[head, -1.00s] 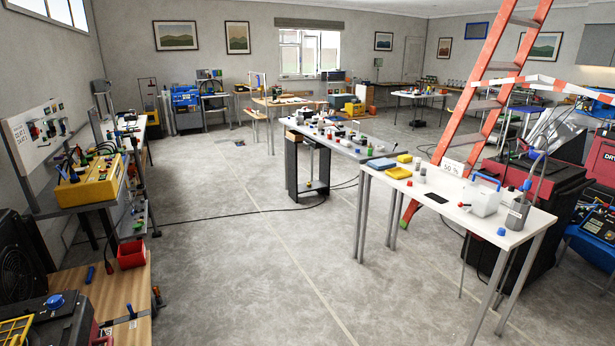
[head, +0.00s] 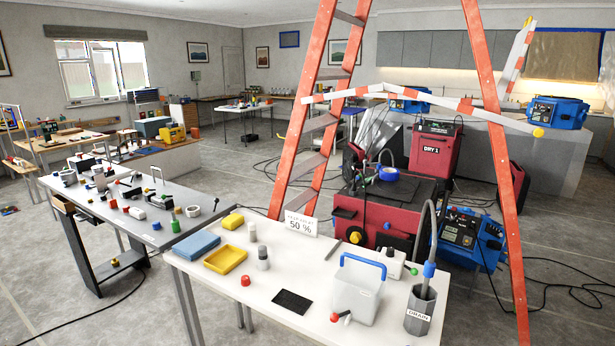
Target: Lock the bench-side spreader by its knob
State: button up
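An orange stepladder (head: 327,85) stands open behind the white table. A red-and-white striped spreader bar (head: 440,100) crosses between its rails, bent upward in the middle, with a yellow knob (head: 538,132) at its right end. A second striped bar (head: 517,58) stands steeply at the right rail, with a yellow tip (head: 528,22) at its top. I cannot tell for certain which bar is the bench-side one, or whether either is locked. My gripper is not in view.
Cables cross the floor. Free floor shows at lower left.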

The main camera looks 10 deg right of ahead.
aim_at(537, 132)
jog(key=i+z, duration=0.45)
jog(key=i+j+z, duration=0.2)
jog(key=i+z, duration=0.25)
jog(key=i, duration=0.1)
